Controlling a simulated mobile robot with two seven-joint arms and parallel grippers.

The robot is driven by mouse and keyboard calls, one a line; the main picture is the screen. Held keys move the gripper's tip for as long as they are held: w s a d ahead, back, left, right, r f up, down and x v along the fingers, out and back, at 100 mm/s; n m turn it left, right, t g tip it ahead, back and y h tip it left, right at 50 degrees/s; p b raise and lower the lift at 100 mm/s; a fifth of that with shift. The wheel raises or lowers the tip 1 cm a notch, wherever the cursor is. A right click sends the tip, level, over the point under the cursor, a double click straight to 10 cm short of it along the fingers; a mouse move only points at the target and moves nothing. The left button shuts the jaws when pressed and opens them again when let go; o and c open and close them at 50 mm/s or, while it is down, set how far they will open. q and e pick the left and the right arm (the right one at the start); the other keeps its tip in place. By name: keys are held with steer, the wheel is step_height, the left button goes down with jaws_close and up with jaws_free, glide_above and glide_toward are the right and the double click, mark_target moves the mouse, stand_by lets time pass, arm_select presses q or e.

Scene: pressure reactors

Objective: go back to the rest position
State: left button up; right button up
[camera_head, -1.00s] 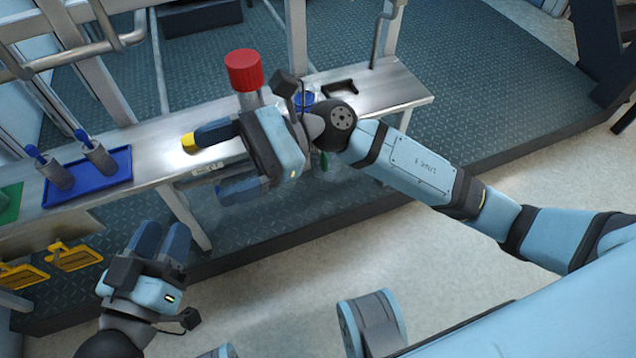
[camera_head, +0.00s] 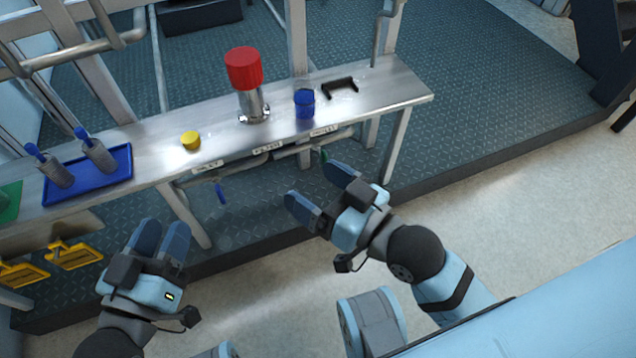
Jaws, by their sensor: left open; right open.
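My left gripper (camera_head: 160,240) is at the lower left, in front of the bench, with its two dark blue fingers apart and nothing between them. My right gripper (camera_head: 318,187) is right of the middle, in front of the bench and clear of it. Its fingers are spread wide and empty. Both point up the picture toward the bench.
The metal bench (camera_head: 225,135) bears a red-capped cylinder (camera_head: 244,70), a yellow cap (camera_head: 191,140), a blue cup (camera_head: 304,104), a black bracket (camera_head: 340,86) and a blue tray (camera_head: 115,178) with two grey cylinders. Yellow frames (camera_head: 73,255) hang below. The floor (camera_head: 510,190) at right is clear.

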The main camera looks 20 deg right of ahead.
arm_select(q)
steer(key=a+r+g+y+p, duration=0.1)
steer(key=a+r+y+p, duration=0.2)
steer(key=r+p, duration=1.35)
arm_select(e)
steer(key=d+r+g+h+p, duration=0.1)
steer(key=d+r+h+p, duration=0.2)
steer(key=r+p, duration=0.55)
arm_select(q)
steer(key=s+a+f+g+y+p, duration=0.2)
steer(key=s+a+f+g+p, duration=0.1)
steer(key=p, duration=1.3)
steer(key=shift+s+a+f+n+g+y, duration=0.4)
steer(key=shift+s+a+f, duration=0.25)
steer(key=shift+a+f, duration=0.55)
arm_select(e)
steer(key=s+d+r+g+h, duration=0.2)
steer(key=s+d+g, duration=0.1)
steer(key=s+d, duration=0.1)
steer(key=shift+s+d+r+m+g+h, duration=0.15)
steer(key=shift+d+r+m+g+h, duration=0.2)
steer(key=shift+d, duration=0.3)
